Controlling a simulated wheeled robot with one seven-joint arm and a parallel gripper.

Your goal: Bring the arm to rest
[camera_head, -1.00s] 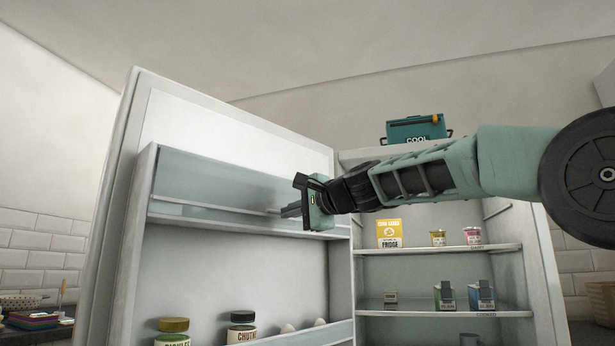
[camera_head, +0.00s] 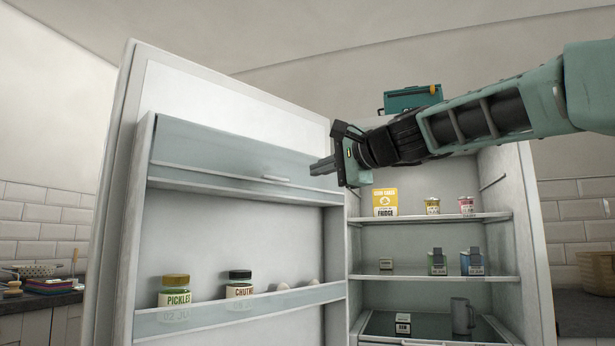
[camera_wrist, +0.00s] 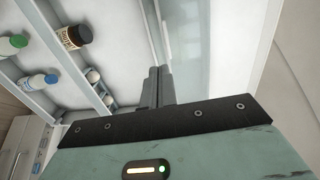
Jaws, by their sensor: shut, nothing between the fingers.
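My gripper (camera_head: 323,167) is in front of the open fridge, near the inner edge of the open fridge door (camera_head: 235,225). Its fingers are together and hold nothing. In the wrist view the closed fingers (camera_wrist: 157,87) point toward the door's inner side. My arm reaches in from the right of the head view and hides part of the fridge's upper interior. I cannot tell whether the fingertips touch the door's upper bin (camera_head: 230,157).
The door's lower bin (camera_head: 240,302) holds a pickles jar (camera_head: 175,291), a chutney jar (camera_head: 240,285) and eggs. Fridge shelves (camera_head: 435,277) carry a yellow box (camera_head: 385,201), tubs and cartons. A teal cool box (camera_head: 408,100) stands on top. A worktop lies at far left.

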